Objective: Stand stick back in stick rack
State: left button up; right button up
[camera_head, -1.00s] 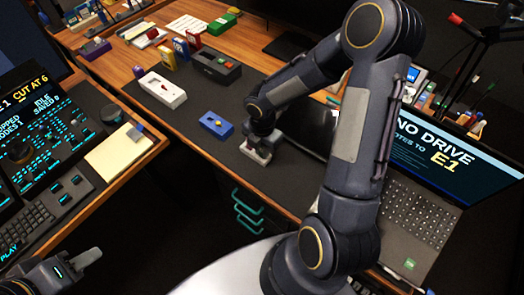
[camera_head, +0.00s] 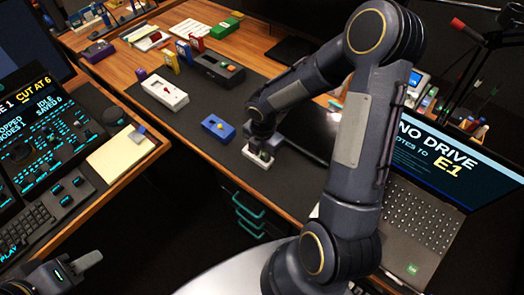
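My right gripper (camera_head: 262,152) points down at the dark mat near the desk's front edge, right of a small blue block. A small white block (camera_head: 256,163) shows at its fingertips. I cannot tell whether the fingers are closed on anything, and I cannot make out a stick there. Several small upright coloured pieces stand at the back of the mat, among them a yellow one (camera_head: 169,60) and a blue one (camera_head: 184,49). Which thing is the stick rack is unclear. My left gripper (camera_head: 88,262) is at the lower left, away from these things; its opening is unclear.
A blue block with a yellow knob (camera_head: 218,127), a white box with a red button (camera_head: 164,92) and a dark box (camera_head: 219,68) lie on the mat. A laptop (camera_head: 425,205) stands right of my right arm. A control console (camera_head: 45,150) is at left. Bare mat surrounds the blue block.

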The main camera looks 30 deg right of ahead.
jog(key=shift+s+d+p, duration=0.15)
jog(key=shift+s+p, duration=0.15)
jog(key=shift+s, duration=0.2)
notch_tip(320, 180, up, 12)
jog(key=p, duration=0.1)
jog(key=s+a+r+m+t+y, duration=0.2)
jog(key=s+r+m, duration=0.3)
jog(key=s+m, duration=0.3)
jog(key=s+a+r+m+t+y, duration=0.1)
jog(key=s+r+m, duration=0.4)
jog(key=m, duration=1.1)
jog(key=shift+s+a+t+y, duration=0.4)
jog(key=shift+s+a+t, duration=0.25)
jog(key=shift+s+t, duration=0.85)
jog(key=shift+s+g, duration=0.25)
jog(key=shift+g, duration=0.05)
